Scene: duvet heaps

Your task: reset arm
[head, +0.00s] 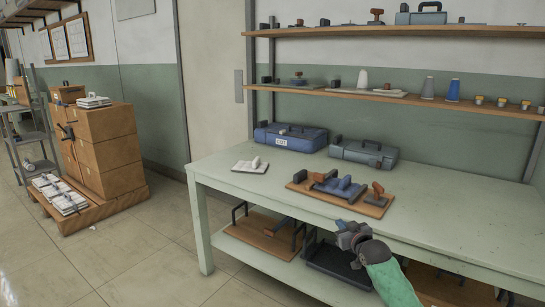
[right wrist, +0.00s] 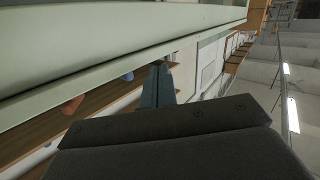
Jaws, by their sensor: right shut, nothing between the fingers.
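My right gripper (head: 350,236) is in the head view, in front of the workbench's (head: 225,178) front edge and near its height. It is shut and empty. In the right wrist view its dark body fills the bottom, and the blue-grey fingers (right wrist: 157,88) lie together beside the bench edge (right wrist: 120,45). My green right forearm comes in from the lower right of the head view. My left gripper is not in view.
On the bench are a wooden board with tools (head: 373,208), a white tray (head: 250,166), a blue case (head: 290,138) and a grey case (head: 363,151). A lower shelf (head: 290,277) holds trays. Stacked boxes (head: 107,155) stand left; the floor (head: 160,250) between is clear.

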